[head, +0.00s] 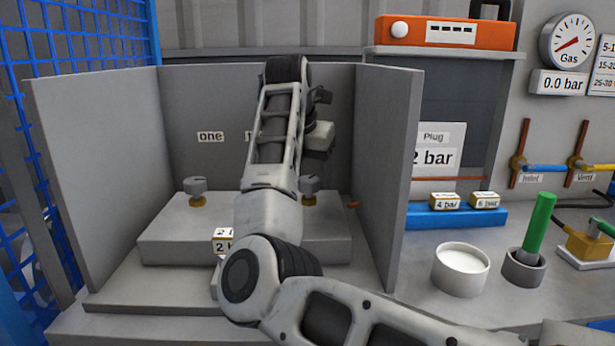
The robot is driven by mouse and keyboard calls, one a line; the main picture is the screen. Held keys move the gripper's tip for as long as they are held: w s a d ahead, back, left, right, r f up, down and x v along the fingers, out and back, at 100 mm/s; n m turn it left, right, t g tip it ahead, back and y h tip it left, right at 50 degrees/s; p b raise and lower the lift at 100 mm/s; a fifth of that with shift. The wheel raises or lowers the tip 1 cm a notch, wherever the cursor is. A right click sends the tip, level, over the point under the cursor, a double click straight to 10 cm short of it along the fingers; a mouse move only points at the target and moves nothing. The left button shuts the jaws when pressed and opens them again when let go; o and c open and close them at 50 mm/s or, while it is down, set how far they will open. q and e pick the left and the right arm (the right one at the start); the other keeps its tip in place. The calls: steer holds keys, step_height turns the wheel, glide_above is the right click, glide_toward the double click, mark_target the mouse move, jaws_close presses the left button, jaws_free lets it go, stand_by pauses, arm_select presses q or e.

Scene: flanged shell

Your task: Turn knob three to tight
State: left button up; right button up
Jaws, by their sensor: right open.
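A grey block (180,235) stands inside the grey three-sided shell. A grey knob on a brass collar (196,188) is on its left part, below the label "one" (210,136). A second, similar knob (309,186) shows to the right, partly behind my arm. A second label starting with "t" is mostly covered, so I cannot tell which knob is three. My right gripper (318,152) is open, just above the right-hand knob and partly hidden behind my forearm. Contact with the knob cannot be made out. My left gripper is not in view.
The shell's side walls (385,170) (92,180) flank the block. A small "2 bar" piece (221,242) sits at its front, partly hidden. To the right are a white round container (461,268), a green-handled item in a cup (538,225) and a blue rack (455,215).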

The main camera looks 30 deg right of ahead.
steer(key=shift+d+f, duration=0.1)
steer(key=shift+f, duration=0.15)
